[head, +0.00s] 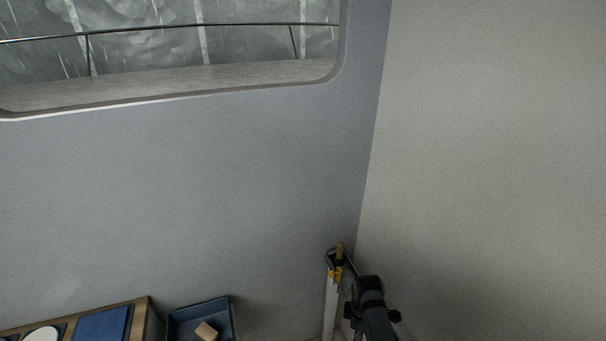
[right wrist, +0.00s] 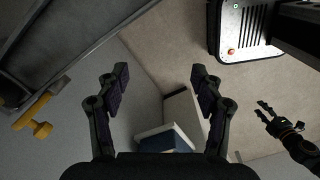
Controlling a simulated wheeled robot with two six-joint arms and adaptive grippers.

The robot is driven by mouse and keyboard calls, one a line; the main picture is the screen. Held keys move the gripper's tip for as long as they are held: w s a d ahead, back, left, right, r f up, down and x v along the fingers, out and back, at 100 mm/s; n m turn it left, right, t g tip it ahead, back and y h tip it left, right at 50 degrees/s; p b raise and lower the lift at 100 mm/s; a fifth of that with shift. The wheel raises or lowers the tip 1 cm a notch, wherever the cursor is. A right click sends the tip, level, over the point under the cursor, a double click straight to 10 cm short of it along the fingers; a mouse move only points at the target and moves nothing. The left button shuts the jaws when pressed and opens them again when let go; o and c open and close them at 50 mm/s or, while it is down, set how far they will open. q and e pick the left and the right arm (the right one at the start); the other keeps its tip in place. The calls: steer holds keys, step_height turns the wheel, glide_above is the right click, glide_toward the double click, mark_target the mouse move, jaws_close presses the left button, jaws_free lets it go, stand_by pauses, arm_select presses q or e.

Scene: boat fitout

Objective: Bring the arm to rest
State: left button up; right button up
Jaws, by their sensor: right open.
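My right gripper (right wrist: 160,72) shows in the right wrist view with its two fingers wide apart. Nothing is between the fingers. Another dark gripper, my left one (right wrist: 261,109), shows at the right edge of that view, well away from the right one. Its two thin fingers are apart and hold nothing that I can see. In the head view a dark jointed form (head: 372,298) stands low by the wall corner. I cannot make out any gripper fingers on it.
A blue tray (head: 229,316) with a wooden block (head: 206,331) sits low in the head view. Beside it is a wood-edged counter (head: 148,309) with a blue panel (head: 102,324). A pale post (head: 330,305) stands near the corner. A yellow fitting (right wrist: 40,128) shows in the right wrist view.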

steer(key=s+d+f+m+b, duration=0.1)
steer(key=s+d+f+m, duration=0.25)
steer(key=s+f, duration=0.75)
steer(key=s+d+f+m+b, duration=0.15)
steer(key=s+f+m, duration=0.5)
steer(key=f, duration=0.75)
arm_select(q)
step_height(320, 180, down, 4)
steer(key=shift+r+b, duration=0.1)
steer(key=shift+b, duration=0.5)
arm_select(e)
steer(key=s+d+f+m, duration=0.2)
steer(key=s+d+f, duration=0.1)
steer(key=s, duration=0.7)
steer(key=s+d+f+m+t, duration=0.1)
steer(key=s+d+f+m, duration=0.2)
steer(key=s, duration=0.8)
step_height(320, 180, down, 2)
steer(key=shift+s+d+f+h, duration=0.15)
steer(key=shift+d+h, duration=0.15)
steer(key=shift+d, duration=0.35)
